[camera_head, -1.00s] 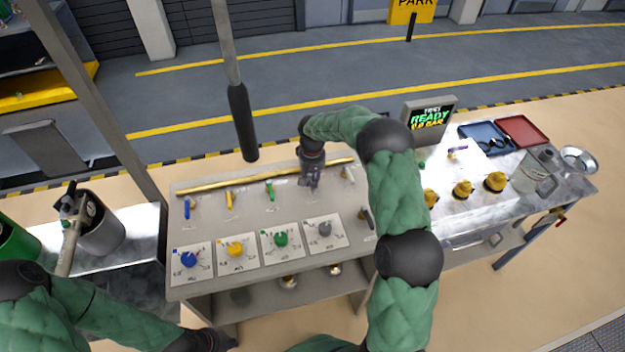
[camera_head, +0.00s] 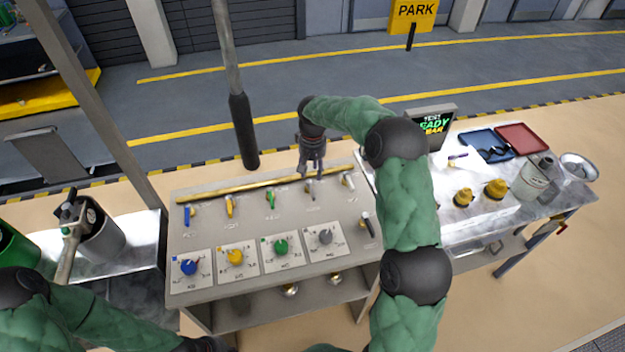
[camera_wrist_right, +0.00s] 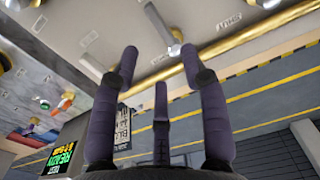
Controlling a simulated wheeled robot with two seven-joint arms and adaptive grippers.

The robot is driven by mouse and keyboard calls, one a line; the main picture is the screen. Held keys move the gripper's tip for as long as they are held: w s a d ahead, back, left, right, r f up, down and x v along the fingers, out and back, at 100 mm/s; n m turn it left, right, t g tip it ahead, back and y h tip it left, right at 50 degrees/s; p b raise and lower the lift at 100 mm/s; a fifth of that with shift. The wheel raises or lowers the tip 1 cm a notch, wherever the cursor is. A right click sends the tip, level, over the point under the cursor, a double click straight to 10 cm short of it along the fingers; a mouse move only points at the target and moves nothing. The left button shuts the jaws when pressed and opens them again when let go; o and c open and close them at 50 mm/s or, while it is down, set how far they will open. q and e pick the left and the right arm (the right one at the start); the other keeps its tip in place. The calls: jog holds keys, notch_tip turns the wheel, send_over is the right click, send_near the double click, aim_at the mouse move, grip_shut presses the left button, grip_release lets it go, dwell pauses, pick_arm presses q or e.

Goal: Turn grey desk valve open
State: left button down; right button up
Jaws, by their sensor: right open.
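The grey desk valve (camera_head: 311,188) is a small lever in the back row of the sloped desk panel (camera_head: 185,285), between the green-handled valve (camera_head: 271,200) and a pale-handled valve (camera_head: 349,182). My right gripper (camera_head: 313,172) is just above and behind the grey lever, fingers pointing down. In the right wrist view, the open, empty fingers of the gripper (camera_wrist_right: 162,72) point towards a grey lever (camera_wrist_right: 160,26), which appears beyond the tips and not between them. My left gripper (camera_head: 207,344) is low at the bottom edge, partly cut off; its jaws are unclear.
A brass pipe (camera_head: 260,184) runs along the panel's back edge. Blue (camera_head: 189,267), yellow (camera_head: 235,256), green (camera_head: 281,247) and grey (camera_head: 325,236) dials sit in front. A dark post (camera_head: 243,130) stands behind. My right arm hides part of the right-hand bench.

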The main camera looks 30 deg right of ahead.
jog(key=shift+r, duration=1.55)
